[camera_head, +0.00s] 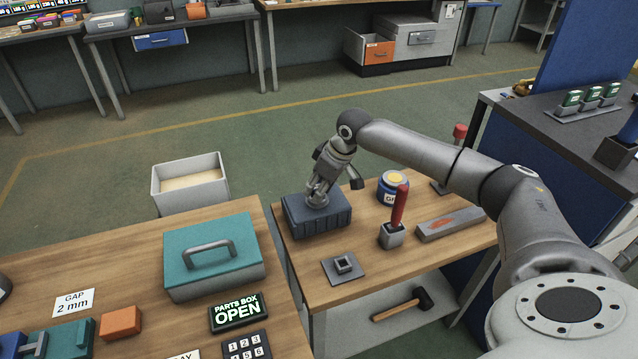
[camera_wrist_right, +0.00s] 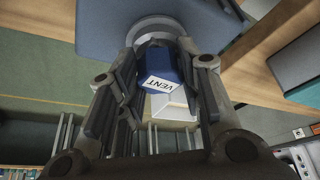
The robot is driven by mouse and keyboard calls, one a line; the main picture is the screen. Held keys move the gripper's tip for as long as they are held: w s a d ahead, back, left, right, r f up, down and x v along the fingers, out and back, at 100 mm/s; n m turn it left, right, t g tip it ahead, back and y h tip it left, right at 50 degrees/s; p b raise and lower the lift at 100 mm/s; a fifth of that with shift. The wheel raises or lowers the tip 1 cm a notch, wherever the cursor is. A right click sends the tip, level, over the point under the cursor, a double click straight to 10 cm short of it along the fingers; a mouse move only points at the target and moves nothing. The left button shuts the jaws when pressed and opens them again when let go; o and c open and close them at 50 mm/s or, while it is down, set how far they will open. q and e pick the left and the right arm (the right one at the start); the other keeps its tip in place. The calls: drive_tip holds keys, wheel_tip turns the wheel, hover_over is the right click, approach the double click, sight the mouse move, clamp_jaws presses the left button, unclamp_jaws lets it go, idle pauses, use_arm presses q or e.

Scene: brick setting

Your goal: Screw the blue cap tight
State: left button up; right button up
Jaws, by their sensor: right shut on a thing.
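The blue cap (camera_wrist_right: 158,65) carries a white VENT label and shows between the fingers of my right gripper (camera_wrist_right: 168,75) in the right wrist view. A round grey collar (camera_wrist_right: 157,26) is just beyond it. In the head view my right gripper (camera_head: 321,192) points down over the dark blue-grey box (camera_head: 318,220) on the right-hand table. It is shut on the cap at the top of this box. The cap is hidden by the gripper in the head view, and I cannot tell how far it is screwed down. My left gripper is not in view.
A blue jar (camera_head: 391,193), a red-handled tool (camera_head: 399,207) in a grey block, a grey bar (camera_head: 449,223) and a square socket plate (camera_head: 345,268) surround the box. A teal box (camera_head: 213,260) stands on the left table. A bin (camera_head: 190,181) stands behind it.

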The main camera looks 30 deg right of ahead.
drive_tip(key=shift+a+r+m+h+p, duration=0.1)
drive_tip(key=shift+m+h+p, duration=0.4)
drive_tip(key=shift+m+p, duration=1)
drive_tip(key=shift+a+r+m+h+p, duration=0.1)
drive_tip(key=shift+m+h+p, duration=0.4)
drive_tip(key=shift+m+p, duration=0.95)
drive_tip(key=shift+d+f+p, duration=0.1)
drive_tip(key=shift+f+p, duration=0.05)
drive_tip(key=shift+p, duration=0.5)
